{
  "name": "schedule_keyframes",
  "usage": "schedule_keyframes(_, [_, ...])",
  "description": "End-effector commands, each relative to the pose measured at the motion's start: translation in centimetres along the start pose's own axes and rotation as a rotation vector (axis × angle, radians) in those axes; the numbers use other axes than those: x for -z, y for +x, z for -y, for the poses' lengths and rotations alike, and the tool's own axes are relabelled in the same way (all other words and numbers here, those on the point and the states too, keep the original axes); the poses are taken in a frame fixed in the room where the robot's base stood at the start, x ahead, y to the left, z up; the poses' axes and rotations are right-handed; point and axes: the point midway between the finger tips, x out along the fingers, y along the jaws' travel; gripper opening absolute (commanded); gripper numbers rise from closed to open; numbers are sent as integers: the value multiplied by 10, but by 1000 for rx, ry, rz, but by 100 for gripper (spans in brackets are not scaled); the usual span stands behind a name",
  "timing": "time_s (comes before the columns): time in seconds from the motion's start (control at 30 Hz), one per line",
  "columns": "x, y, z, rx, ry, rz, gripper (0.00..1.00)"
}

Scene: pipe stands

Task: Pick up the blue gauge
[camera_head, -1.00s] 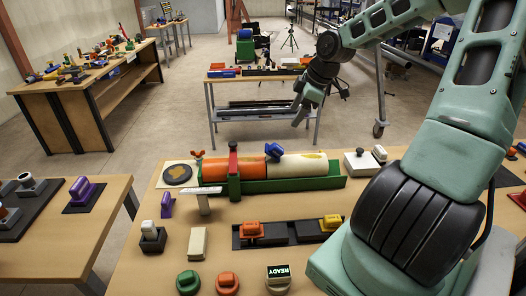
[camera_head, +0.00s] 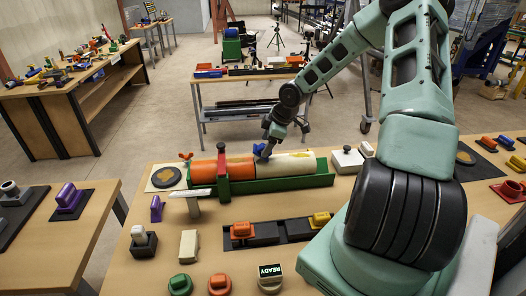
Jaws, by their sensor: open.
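The blue gauge (camera_head: 259,150) stands on top of the pipe, near where the orange pipe section (camera_head: 238,166) meets the cream pipe section (camera_head: 290,164). My gripper (camera_head: 267,151) points down right beside the gauge's right side and partly covers it. The jaws are open; whether the gauge is between the fingers is too small to tell. The pipe lies in a green stand (camera_head: 300,183) with a red clamp (camera_head: 223,168) around its left part.
A white box with a black knob (camera_head: 347,159) stands right of the stand. A black tray with orange and yellow blocks (camera_head: 281,234) lies in front. Several buttons and a READY display (camera_head: 270,277) line the front.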

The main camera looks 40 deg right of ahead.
Motion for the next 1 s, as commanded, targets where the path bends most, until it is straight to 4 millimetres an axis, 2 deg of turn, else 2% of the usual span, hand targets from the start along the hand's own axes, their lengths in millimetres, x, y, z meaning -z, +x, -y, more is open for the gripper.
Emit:
schedule_keyframes(0.1, [1,19,2,3,-3,-1,65])
schedule_keyframes(0.2, [0,29,1,1,-2,1,65])
schedule_keyframes(0.5, [-1,34,1,-1,0,0,65])
schedule_keyframes(0.67, [-1,34,1,-1,0,0,21])
schedule_keyframes(0.7, [-1,34,1,-1,0,0,16])
schedule_keyframes(0.77, [-1,34,1,-2,0,0,12])
schedule_keyframes(1.0, [0,31,0,-3,1,0,12])
